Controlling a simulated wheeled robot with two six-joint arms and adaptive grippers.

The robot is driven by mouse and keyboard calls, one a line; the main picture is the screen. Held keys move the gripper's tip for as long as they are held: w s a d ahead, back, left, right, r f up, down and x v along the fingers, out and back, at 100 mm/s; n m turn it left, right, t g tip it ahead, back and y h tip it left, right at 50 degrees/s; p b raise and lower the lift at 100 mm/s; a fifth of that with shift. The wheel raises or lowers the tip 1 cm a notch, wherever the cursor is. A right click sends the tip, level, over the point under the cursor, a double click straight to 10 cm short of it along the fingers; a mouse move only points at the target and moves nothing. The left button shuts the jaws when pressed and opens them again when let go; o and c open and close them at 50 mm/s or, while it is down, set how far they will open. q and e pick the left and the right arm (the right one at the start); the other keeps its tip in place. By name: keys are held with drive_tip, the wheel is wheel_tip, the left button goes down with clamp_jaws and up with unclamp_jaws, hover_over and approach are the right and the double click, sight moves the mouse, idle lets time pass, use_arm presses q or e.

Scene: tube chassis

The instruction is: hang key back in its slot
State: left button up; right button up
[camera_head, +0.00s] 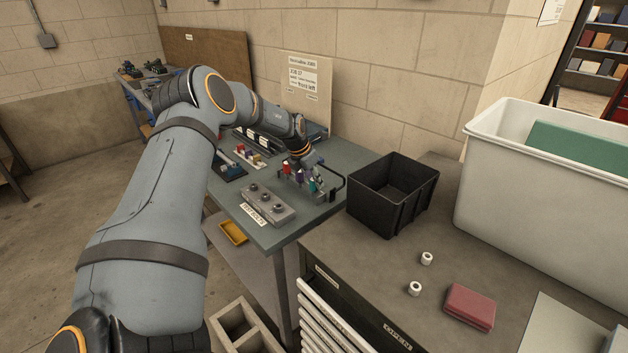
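My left arm reaches in from the left over the grey-green bench (230,197). My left gripper (303,180) points down near the bench's right end, among small coloured pieces. A red piece (285,168) is at its left, and a teal and purple piece (313,185) is at its lower right. These may be key tags, but they are too small to tell. Whether the fingers are shut on one of them cannot be made out. A black bent-wire frame (338,188) stands just right of the gripper. No empty slot can be made out. My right gripper is not in view.
A grey block with several round knobs (268,206) sits at the bench's front edge. A black bin (393,195) and a large white tub (540,220) stand to the right. Two white rings (427,258) and a red box (469,307) lie on the dark cabinet top.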

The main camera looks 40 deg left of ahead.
use_arm(q)
drive_tip(key=o, duration=0.4)
drive_tip(key=v, duration=1.2)
drive_tip(key=shift+w, duration=0.1)
idle(0.4)
